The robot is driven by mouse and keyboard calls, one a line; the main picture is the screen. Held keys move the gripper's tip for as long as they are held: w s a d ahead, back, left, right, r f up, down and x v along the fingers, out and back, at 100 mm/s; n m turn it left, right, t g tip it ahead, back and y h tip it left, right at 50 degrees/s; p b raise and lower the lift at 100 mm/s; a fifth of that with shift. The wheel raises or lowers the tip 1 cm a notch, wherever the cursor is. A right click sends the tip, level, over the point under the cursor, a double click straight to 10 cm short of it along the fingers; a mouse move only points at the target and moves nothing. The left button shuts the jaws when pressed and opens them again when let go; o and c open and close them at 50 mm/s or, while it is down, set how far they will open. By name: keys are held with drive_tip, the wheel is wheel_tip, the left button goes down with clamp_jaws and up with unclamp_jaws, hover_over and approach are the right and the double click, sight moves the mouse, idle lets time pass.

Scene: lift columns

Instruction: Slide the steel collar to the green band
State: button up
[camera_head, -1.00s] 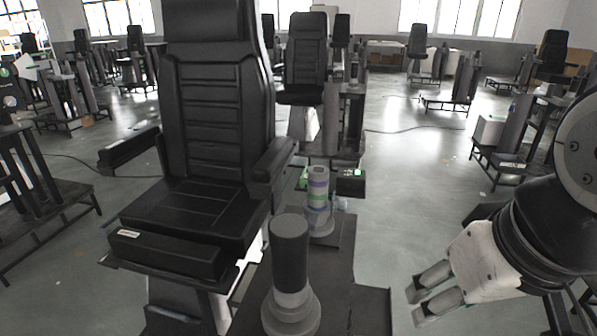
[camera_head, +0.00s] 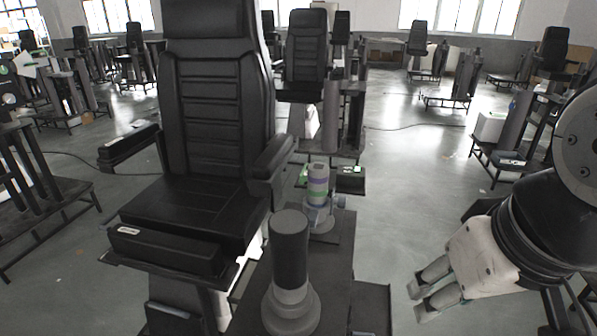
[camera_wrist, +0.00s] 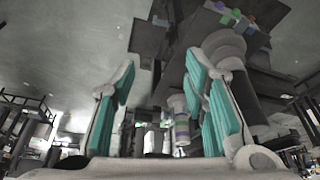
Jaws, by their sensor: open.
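A short upright column (camera_head: 318,171) with green and purple bands stands behind a nearer dark-topped column. Its green band (camera_head: 317,184) is small and hard to separate from the purple. Low on this column is a grey-blue ring with side projections (camera_head: 318,213), which looks like the steel collar; its exact edges are unclear. My gripper (camera_head: 418,299) is open and empty at the lower right, well apart from both columns. In the wrist view, my gripper's teal-padded fingers (camera_wrist: 165,100) are spread, and a banded column (camera_wrist: 181,122) shows between them.
The near column (camera_head: 289,240) has a dark upper part and a wide grey foot, and stands in front of the banded one. A black seat (camera_head: 190,205) with armrests is close on the left. Open floor (camera_head: 400,200) lies to the right of the columns.

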sight(311, 219)
drive_tip(key=w+a+f+g+y+b, duration=0.1)
drive_tip(key=w+f+y+b, duration=0.3)
drive_tip(key=w, duration=0.4)
drive_tip(key=w+a+f+m+g+y+b, duration=0.1)
drive_tip(key=w+a+f+y+b, duration=0.1)
drive_tip(key=w+f+y+b, duration=0.2)
drive_tip(key=w+a+f+m+g+y+b, duration=0.1)
drive_tip(key=w+f+y+b, duration=0.3)
drive_tip(key=w+f+b, duration=0.5)
drive_tip(key=shift+w+a+f+y+b, duration=0.15)
drive_tip(key=shift+w+a, duration=0.15)
drive_tip(key=shift+w, duration=0.55)
drive_tip(key=shift+w+a+y+b, duration=0.15)
drive_tip(key=shift+w+a, duration=0.1)
drive_tip(key=shift+w, duration=0.6)
drive_tip(key=w+d+f+m+t+y+b, duration=0.2)
drive_tip(key=w+d+t+y+b, duration=0.25)
drive_tip(key=w+d, duration=0.35)
drive_tip(key=b+x, duration=0.1)
drive_tip(key=x, duration=0.4)
drive_tip(key=b+x, duration=0.1)
drive_tip(key=x, duration=0.8)
drive_tip(key=shift+w+a+r+b, duration=0.15)
drive_tip(key=shift+w+a+b, duration=0.1)
drive_tip(key=shift+w+b, duration=0.15)
drive_tip(key=shift+c, duration=0.2)
clamp_jaws()
